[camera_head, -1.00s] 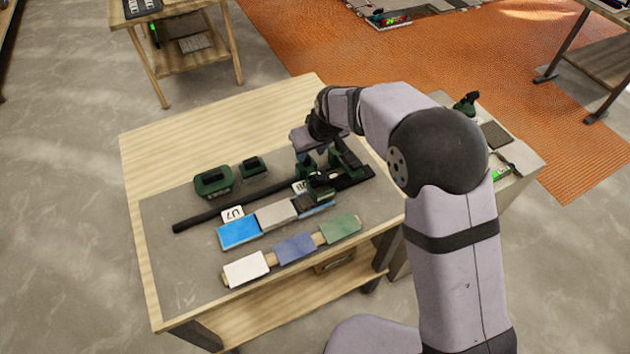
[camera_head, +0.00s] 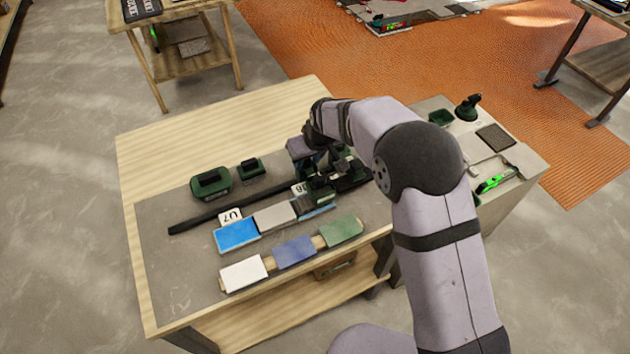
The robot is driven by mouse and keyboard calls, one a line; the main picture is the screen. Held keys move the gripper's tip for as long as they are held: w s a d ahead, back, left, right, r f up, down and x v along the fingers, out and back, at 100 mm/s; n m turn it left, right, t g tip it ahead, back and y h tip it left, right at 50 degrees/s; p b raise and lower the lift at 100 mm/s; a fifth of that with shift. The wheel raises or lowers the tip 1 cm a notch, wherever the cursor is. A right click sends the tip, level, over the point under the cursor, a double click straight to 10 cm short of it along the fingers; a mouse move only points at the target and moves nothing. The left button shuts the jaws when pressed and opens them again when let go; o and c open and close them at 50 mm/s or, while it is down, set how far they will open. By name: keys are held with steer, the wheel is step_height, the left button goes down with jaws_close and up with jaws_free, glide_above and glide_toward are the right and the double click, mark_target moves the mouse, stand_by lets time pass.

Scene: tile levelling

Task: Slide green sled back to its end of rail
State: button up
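The dark rail (camera_head: 205,220) runs across the grey mat from the left toward the right. Green and black blocks sit at its right part, crowded under my arm: one green block (camera_head: 320,189) is by the grey tile's right end, and more dark green parts (camera_head: 345,166) show behind it. I cannot clearly tell which of these is the sled. My gripper (camera_head: 322,168) points down among these parts. Its fingers are dark and partly hidden, so I cannot see whether they are open, shut or touching the green parts.
A blue tile (camera_head: 237,234) and a grey tile (camera_head: 275,216) lie in front of the rail. White (camera_head: 243,273), slate-blue (camera_head: 294,251) and green (camera_head: 342,230) tiles lie on a wooden strip nearer. Two green holders (camera_head: 211,184) (camera_head: 250,167) stand behind the rail. The wooden table's back is clear.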

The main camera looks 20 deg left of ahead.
jaws_close()
steer(key=shift+s+a, duration=9.15)
steer(key=shift+s, duration=0.05)
steer(key=s+a, duration=0.6)
steer(key=shift+s+a, duration=0.1)
steer(key=shift+o, duration=0.6)
jaws_free()
steer(key=shift+r, duration=0.15)
step_height(320, 180, up, 7)
steer(key=p, duration=0.5)
